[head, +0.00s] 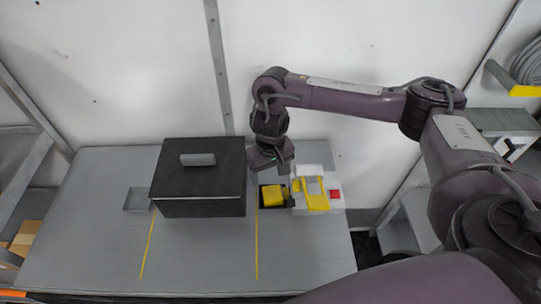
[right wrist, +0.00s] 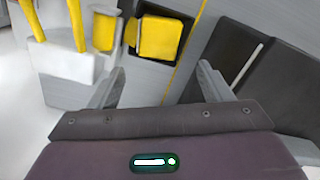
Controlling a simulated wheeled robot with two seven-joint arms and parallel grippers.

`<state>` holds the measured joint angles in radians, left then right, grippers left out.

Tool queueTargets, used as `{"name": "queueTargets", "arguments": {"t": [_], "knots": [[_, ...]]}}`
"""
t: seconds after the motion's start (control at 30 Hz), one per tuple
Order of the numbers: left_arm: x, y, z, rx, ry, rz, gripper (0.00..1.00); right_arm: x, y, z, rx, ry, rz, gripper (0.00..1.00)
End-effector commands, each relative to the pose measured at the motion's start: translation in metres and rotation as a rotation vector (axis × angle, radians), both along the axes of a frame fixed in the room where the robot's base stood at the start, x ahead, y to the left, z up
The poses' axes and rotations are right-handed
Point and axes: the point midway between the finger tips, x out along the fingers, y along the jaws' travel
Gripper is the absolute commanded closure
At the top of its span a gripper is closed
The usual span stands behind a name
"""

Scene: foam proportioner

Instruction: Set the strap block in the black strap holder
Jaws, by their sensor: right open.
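A yellow block (head: 273,196), which looks like the strap block, sits in the black strap holder (head: 289,202) on the table. In the right wrist view the yellow block (right wrist: 161,37) lies within the dark holder (right wrist: 133,31), its yellow face uncovered; how deep it sits I cannot tell. My right gripper (head: 275,166) is above and just behind the block, pointing down. In the right wrist view its fingers (right wrist: 161,78) are spread, with nothing between them and the block beyond the tips. My left gripper is out of view.
A white unit (head: 327,172) with yellow bars and a red patch stands right of the holder. A large black box (head: 202,205) with a grey handle stands to the left. The grey table (head: 200,255) is clear in front, marked with two yellow lines. A pale wall rises behind.

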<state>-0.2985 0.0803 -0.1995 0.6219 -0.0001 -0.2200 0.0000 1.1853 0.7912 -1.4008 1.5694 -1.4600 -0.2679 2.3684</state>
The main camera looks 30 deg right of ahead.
Motion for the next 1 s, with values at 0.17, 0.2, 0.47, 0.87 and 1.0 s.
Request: {"name": "queueTargets", "arguments": {"t": [0.17,0.2,0.47,0.87,1.0], "knots": [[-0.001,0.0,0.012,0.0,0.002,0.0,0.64,0.002,0.0,0.04,-0.001,-0.005,0.002,0.28],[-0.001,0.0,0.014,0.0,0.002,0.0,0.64,0.001,0.0,0.046,-0.001,-0.004,0.001,0.28],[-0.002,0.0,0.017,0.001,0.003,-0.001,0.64,0.0,0.0,0.066,0.0,0.0,0.0,0.28],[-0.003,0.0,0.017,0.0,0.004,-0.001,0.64,0.0,0.0,0.066,0.0,0.001,0.0,0.28],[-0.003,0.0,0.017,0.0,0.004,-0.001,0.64,0.0,0.0,0.066,0.0,0.001,0.0,0.28]]}}
